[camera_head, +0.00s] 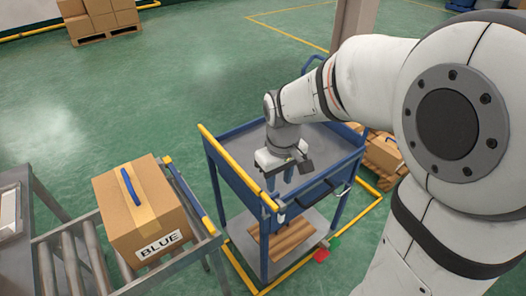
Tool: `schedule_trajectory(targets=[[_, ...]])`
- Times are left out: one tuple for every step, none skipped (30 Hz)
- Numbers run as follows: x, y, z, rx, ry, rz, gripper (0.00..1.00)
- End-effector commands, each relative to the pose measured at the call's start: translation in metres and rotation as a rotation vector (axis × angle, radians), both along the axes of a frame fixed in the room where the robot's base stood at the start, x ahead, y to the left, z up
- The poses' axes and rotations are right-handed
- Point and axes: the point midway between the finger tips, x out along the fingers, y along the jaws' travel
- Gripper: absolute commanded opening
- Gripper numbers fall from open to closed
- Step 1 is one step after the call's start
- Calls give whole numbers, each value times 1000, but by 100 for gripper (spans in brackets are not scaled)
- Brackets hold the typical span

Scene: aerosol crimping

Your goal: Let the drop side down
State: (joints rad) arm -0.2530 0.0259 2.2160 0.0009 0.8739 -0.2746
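A blue trolley (318,137) with a grey top deck stands in the middle of the camera_head view. Its drop side (235,176) is a blue panel with a yellow top rail, on the left facing the roller conveyor. The panel stands upright. My gripper (281,181) points down over the trolley's near left part, just right of the yellow rail. Its two fingers show a gap between them and hold nothing that I can see. Whether the fingertips touch the trolley is hard to tell.
A carton (144,211) marked BLUE, with a blue strip on top, sits on the roller conveyor (72,262) at the left. A black handle (318,191) is on the trolley's near side. More cartons (383,152) stand behind the trolley at right.

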Motion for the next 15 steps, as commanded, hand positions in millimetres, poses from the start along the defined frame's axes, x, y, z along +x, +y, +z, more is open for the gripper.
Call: schedule_trajectory(targets=[[4,8,-4,-4,12,29,35],[6,12,-6,-5,16,41,35],[8,15,-9,-7,21,54,35],[9,17,-11,-7,23,62,35],[10,18,-13,-9,26,67,35],[10,19,-17,-9,28,71,35],[10,19,-20,-9,29,72,35],[10,19,-23,-9,28,72,35],[10,19,-29,-10,29,72,35],[10,19,-34,-10,29,71,35],[10,19,-39,-10,29,71,35],[10,19,-46,-10,29,70,35],[10,19,-51,-9,31,70,35],[10,19,-56,-9,30,70,35],[10,19,-62,-9,29,70,35]])
